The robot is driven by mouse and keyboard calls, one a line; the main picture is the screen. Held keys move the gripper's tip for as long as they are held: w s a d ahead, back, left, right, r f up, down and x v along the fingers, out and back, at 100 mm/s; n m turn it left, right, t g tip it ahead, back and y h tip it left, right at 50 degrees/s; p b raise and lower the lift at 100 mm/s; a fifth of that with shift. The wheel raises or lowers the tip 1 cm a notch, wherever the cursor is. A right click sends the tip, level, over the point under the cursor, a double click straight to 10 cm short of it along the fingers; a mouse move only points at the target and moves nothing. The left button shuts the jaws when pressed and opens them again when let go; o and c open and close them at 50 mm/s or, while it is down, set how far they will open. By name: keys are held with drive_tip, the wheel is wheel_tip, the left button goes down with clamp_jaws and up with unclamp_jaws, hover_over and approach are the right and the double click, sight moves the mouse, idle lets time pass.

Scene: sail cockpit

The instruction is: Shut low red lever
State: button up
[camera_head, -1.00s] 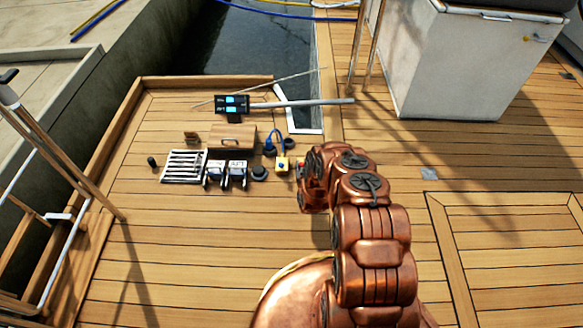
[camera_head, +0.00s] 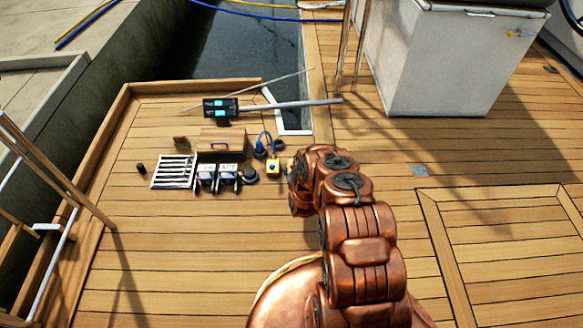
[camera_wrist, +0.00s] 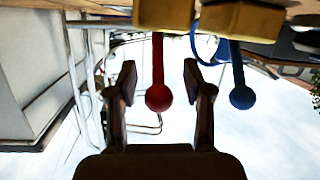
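In the wrist view, a red lever (camera_wrist: 158,70) with a round red knob hangs down in the picture from a yellow valve body (camera_wrist: 165,14). My gripper (camera_wrist: 159,75) is open, with one finger on each side of the red lever; a gap shows on both sides, so it appears untouched. A blue lever (camera_wrist: 238,75) with a round knob hangs from a second yellow body (camera_wrist: 241,20), just right of the right finger. In the head view, my copper arm hides the gripper and the red lever.
A white cabinet (camera_head: 450,65) stands at the upper right. The right deck is open.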

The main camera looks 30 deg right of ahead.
drive_tip(key=shift+s, duration=0.1)
drive_tip(key=v, duration=1.2)
idle(0.4)
drive_tip(key=shift+r, duration=0.1)
idle(0.4)
